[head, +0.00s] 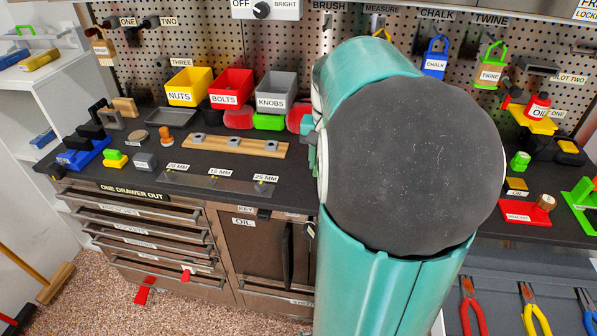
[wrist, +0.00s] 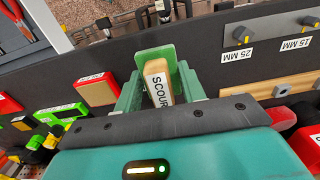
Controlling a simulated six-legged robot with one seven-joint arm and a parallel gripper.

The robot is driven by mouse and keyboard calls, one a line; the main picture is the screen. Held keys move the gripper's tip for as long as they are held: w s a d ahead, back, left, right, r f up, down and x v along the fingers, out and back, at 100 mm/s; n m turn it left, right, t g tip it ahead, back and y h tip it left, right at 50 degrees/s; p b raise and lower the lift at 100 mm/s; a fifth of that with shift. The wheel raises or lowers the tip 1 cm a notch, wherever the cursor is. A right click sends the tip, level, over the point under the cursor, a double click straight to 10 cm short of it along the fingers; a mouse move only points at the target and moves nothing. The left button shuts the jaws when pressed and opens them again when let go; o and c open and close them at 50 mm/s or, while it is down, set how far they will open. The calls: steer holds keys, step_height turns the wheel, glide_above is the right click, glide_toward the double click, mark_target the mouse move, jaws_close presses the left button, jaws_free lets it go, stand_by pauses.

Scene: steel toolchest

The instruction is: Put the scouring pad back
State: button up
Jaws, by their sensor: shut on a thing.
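The scouring pad shows in the wrist view as a tan block (wrist: 157,82) with a label beginning "SCOUR" and what looks like a green plate (wrist: 152,58) at its far end. My gripper (wrist: 158,90) is shut on the tan block, with one green finger on each side of it. The pad is over the dark worktop; I cannot tell whether it touches the surface. In the head view my arm hides both the gripper and the pad.
The worktop (head: 130,180) carries a wooden rail (head: 235,145) and yellow, red and grey bins (head: 190,87). In the wrist view, a red holder with a tan block (wrist: 97,93) stands left of the pad, and a "25 MM" peg (wrist: 240,35) lies right.

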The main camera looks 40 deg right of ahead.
steer(key=w+d+f, duration=0.1)
steer(key=w+f, duration=0.2)
steer(key=w, duration=0.3)
glide_above(300, 180)
steer(key=f, duration=0.5)
steer(key=shift+s, duration=0.35)
steer(key=shift+w+f, duration=0.15)
steer(key=shift+f, duration=0.75)
steer(key=shift+w+f, duration=0.1)
steer(key=shift+f, duration=0.8)
steer(key=shift+f, duration=0.1)
steer(key=o, duration=1)
steer(key=shift+o, duration=0.2)
step_height(300, 180, up, 12)
steer(key=shift+r, duration=0.2)
